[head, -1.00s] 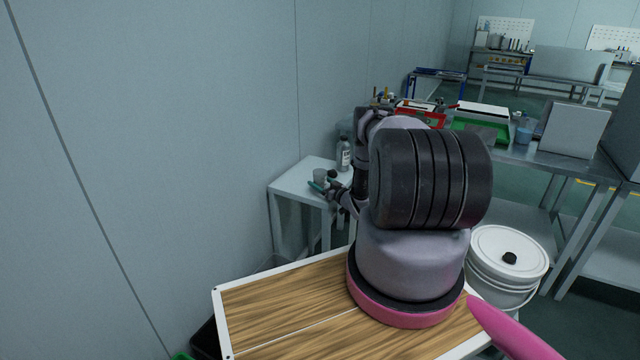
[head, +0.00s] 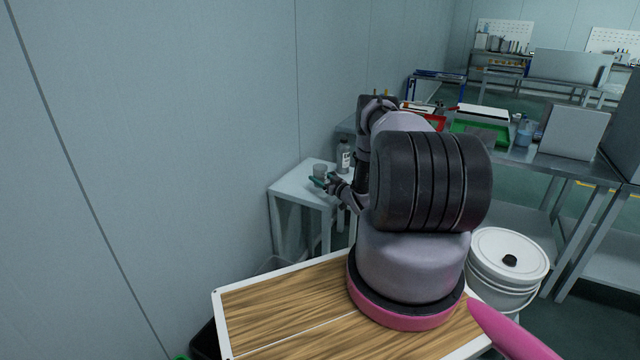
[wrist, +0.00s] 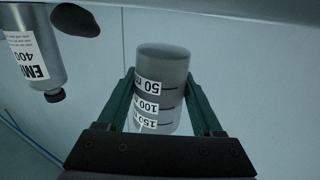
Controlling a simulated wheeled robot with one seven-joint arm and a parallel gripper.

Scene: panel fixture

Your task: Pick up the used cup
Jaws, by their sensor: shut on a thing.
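The used cup (head: 320,170) is a small grey beaker-like cup at the side table in the head view. In the wrist view the cup (wrist: 160,85) carries upside-down volume labels and black marks. My gripper (head: 326,182) has green fingers. In the wrist view my gripper (wrist: 163,98) has one finger on each side of the cup and is shut on it. The fingers hide part of the cup's sides. I cannot tell whether the cup's base touches the table.
A grey labelled bottle (head: 344,157) stands close to the cup; the bottle (wrist: 35,45) is at the wrist view's left. A dark rounded object (wrist: 75,20) is near it. The white side table (head: 290,186) is against the wall. A lidded white bucket (head: 508,262) stands at right.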

